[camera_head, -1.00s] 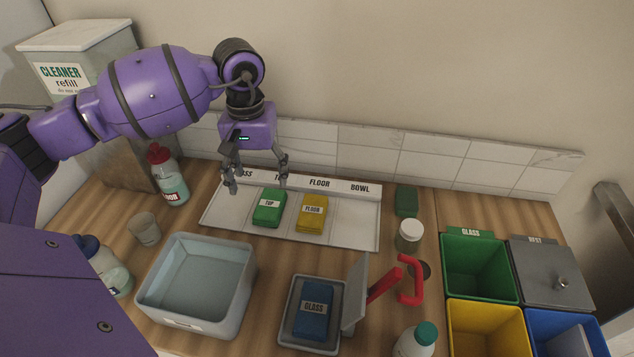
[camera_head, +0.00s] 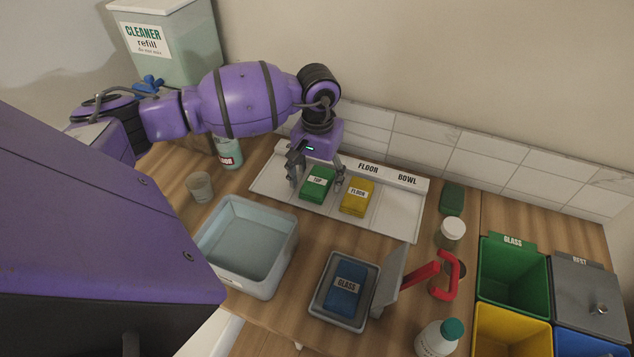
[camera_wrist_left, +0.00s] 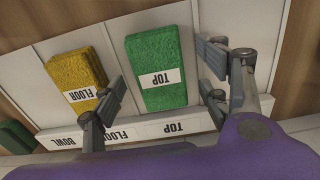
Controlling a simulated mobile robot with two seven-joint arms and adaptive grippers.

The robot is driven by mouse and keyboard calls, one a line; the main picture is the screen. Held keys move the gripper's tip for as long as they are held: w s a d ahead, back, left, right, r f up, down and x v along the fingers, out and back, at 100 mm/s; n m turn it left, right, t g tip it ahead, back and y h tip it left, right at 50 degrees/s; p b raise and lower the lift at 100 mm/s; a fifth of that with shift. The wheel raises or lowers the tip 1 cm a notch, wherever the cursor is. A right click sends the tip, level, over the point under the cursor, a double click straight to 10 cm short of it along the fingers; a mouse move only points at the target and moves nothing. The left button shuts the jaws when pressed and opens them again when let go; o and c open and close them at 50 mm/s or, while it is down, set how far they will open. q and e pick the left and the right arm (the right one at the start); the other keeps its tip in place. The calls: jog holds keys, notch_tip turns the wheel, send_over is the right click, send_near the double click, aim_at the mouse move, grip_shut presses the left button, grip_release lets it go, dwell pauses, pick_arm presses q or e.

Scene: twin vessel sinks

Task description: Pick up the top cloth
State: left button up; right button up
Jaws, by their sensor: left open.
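The top cloth (camera_head: 318,184) is a folded green cloth with a white TOP label, lying in the white labelled tray (camera_head: 389,221). My left gripper (camera_head: 318,180) is open above it, with one finger on either side of the cloth in the head view. In the left wrist view the green cloth (camera_wrist_left: 160,57) lies between the two fingers (camera_wrist_left: 163,88), and nothing is gripped. Whether the fingers touch the cloth or the tray cannot be told. My right gripper is not seen.
A yellow FLOOR cloth (camera_head: 357,197) lies close to the right of the green one. Coloured bins (camera_head: 513,277) are at the right.

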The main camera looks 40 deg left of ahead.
pick_arm(q)
jog(key=c, duration=1.1)
jog(key=shift+r, duration=0.1)
jog(key=shift+c, duration=0.2)
